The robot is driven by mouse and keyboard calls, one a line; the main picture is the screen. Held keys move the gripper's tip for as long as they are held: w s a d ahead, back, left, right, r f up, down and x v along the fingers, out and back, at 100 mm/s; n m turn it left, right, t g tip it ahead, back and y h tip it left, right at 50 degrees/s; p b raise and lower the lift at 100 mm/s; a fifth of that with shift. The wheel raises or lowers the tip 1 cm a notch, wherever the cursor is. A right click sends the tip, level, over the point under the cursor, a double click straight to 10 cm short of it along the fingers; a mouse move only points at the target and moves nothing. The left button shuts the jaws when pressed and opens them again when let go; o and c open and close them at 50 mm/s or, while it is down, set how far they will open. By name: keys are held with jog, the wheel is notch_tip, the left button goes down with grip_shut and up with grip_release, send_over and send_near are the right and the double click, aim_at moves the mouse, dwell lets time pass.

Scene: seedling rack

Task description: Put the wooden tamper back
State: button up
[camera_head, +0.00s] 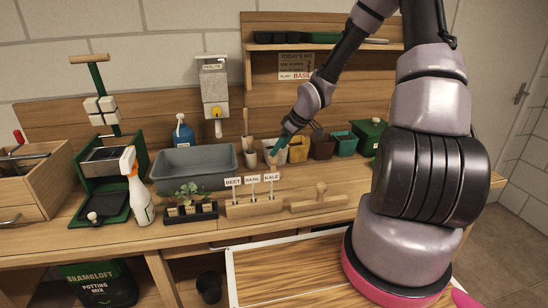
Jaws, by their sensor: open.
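The wooden tamper (318,201), a flat wooden bar with a short upright handle, appears to rest on the bench at right of centre, just right of the wooden label stand (252,208). My gripper (273,157) points down and left above the back of the bench, among small pots, behind and left of the tamper. It is small here, with nothing visibly held in it. It is apart from the tamper.
A grey tub (194,166) and a black seedling tray (190,214) stand left of the label stand. A spray bottle (138,190) and a green press (98,165) are further left. Pots such as the brown pot (322,147) line the back.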

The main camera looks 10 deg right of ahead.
jog(key=shift+v, duration=1.5)
jog(key=s+d+r+m+h, duration=0.25)
jog(key=s+r, duration=0.25)
jog(key=r, duration=0.4)
jog(key=s+d+r+m+h, duration=0.2)
jog(key=s+d+r+m, duration=0.15)
jog(key=r, duration=0.45)
jog(key=s+a+r+m+t+y, duration=0.2)
jog(key=s+r+m, duration=0.5)
jog(key=s+r, duration=0.7)
jog(key=s+a, duration=0.1)
jog(key=s, duration=0.3)
jog(key=shift+a+r+t, duration=0.2)
jog(key=shift+a+t, duration=0.1)
jog(key=shift+t, duration=0.1)
